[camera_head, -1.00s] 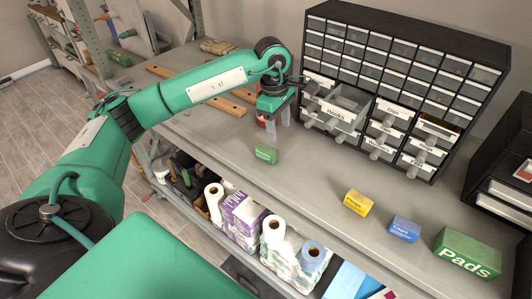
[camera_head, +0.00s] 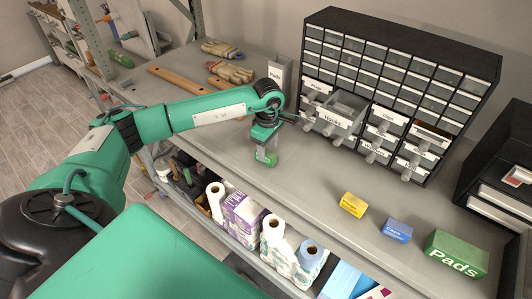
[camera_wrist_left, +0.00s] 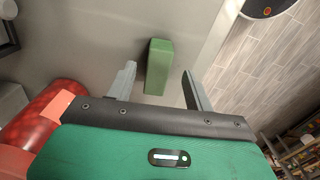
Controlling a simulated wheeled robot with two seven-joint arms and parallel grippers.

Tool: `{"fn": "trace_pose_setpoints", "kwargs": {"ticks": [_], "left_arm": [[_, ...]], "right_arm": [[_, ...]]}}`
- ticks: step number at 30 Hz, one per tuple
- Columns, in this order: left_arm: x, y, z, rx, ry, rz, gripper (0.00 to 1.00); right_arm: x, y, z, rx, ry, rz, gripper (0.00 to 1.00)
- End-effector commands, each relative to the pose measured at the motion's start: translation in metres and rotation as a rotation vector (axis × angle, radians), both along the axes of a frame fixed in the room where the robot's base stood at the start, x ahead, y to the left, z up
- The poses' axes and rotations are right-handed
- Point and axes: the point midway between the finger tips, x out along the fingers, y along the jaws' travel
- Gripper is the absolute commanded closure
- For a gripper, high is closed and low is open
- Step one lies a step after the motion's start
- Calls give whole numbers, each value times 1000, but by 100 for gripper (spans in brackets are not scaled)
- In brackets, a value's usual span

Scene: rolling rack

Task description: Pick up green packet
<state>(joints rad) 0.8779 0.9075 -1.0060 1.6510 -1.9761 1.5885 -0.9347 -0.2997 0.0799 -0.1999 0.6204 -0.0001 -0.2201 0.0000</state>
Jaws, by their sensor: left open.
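The small green packet (camera_head: 271,160) lies on the grey bench top, in front of the drawer cabinet. My left gripper (camera_head: 267,156) is right above it, pointing down, with its fingers partly covering the packet in the head view. In the left wrist view the green packet (camera_wrist_left: 158,66) shows between the two grey fingers of my left gripper (camera_wrist_left: 158,88). The fingers are open, with a gap on each side of the packet. My right gripper is not in view.
The black drawer cabinet (camera_head: 400,55) stands behind, with several drawers pulled out, including the Hooks drawer (camera_head: 335,125). A yellow box (camera_head: 352,205), a blue box (camera_head: 397,230) and the large green Pads box (camera_head: 456,254) stand to the right. A red object (camera_wrist_left: 50,112) is close to the gripper.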

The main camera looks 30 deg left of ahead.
Motion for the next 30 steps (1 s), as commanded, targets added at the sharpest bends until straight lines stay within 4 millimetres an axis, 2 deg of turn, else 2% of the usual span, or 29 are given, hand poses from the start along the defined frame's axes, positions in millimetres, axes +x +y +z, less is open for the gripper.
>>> {"fn": "trace_pose_setpoints", "kwargs": {"ticks": [1, 6, 10, 17, 24, 27, 30], "left_arm": [[0, 0, -1, -1, 5, 1, 47], [2, 2, -23, -1, 5, 1, 47], [2, 2, -34, -1, 3, -1, 47], [3, 2, -36, 0, 1, -1, 47], [3, 2, -36, -1, 1, -1, 92], [3, 2, -35, -1, 1, -1, 100], [3, 2, -35, -1, 1, -1, 100]], "right_arm": [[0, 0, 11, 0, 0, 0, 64], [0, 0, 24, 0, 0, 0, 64], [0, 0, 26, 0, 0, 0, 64], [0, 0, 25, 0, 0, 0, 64], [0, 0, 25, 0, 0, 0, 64], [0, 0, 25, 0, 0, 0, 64], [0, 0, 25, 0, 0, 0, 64]]}}
